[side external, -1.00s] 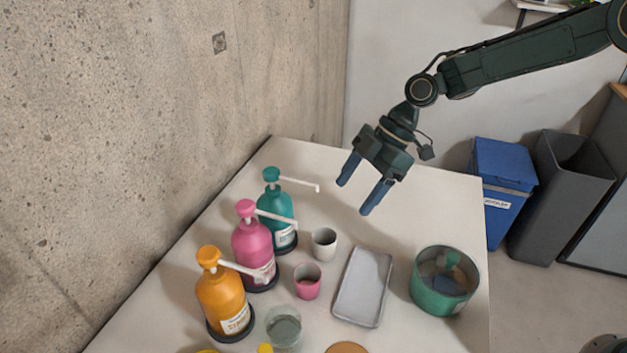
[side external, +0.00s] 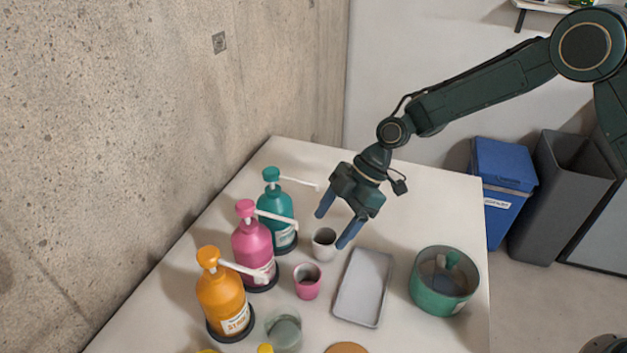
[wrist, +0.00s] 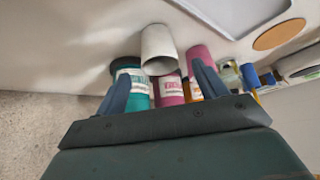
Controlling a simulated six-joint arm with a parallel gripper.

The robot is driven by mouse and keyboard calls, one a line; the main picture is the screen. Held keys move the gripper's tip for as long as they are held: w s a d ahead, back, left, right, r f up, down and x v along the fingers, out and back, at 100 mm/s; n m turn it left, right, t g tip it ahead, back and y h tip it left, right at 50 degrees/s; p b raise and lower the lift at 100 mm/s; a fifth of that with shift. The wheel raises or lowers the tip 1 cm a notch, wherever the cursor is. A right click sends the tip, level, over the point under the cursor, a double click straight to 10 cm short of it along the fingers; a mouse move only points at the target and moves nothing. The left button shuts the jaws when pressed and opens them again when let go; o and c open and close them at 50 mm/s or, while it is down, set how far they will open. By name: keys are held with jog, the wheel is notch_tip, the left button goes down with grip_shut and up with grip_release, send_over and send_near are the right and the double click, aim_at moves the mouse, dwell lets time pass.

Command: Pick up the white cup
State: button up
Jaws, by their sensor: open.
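The white cup (side external: 323,246) stands upright on the table, beside the teal pump bottle and behind the pink cup in the side view. It also shows in the wrist view (wrist: 158,48), ahead of my fingers and roughly between them. My gripper (side external: 334,229) is open and empty, with its blue fingertips above and close to the white cup. In the side view one finger is in front of part of the cup's right edge. The fingers also show in the wrist view (wrist: 158,85). I cannot tell that either finger touches the cup.
A teal bottle (side external: 277,211), a pink bottle (side external: 252,245) and an orange bottle (side external: 222,296) line the left, their spouts reaching right. A pink cup (side external: 307,282), a grey tray (side external: 362,288) and a green pot (side external: 444,293) stand nearby. The table's far right is clear.

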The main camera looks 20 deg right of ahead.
aim_at(315, 249)
jog(key=shift+a+f, duration=0.2)
jog(key=shift+f, duration=0.15)
jog(key=shift+x, duration=2.6)
jog(key=c, duration=1)
jog(key=shift+c, duration=0.2)
jog(key=shift+r, duration=0.1)
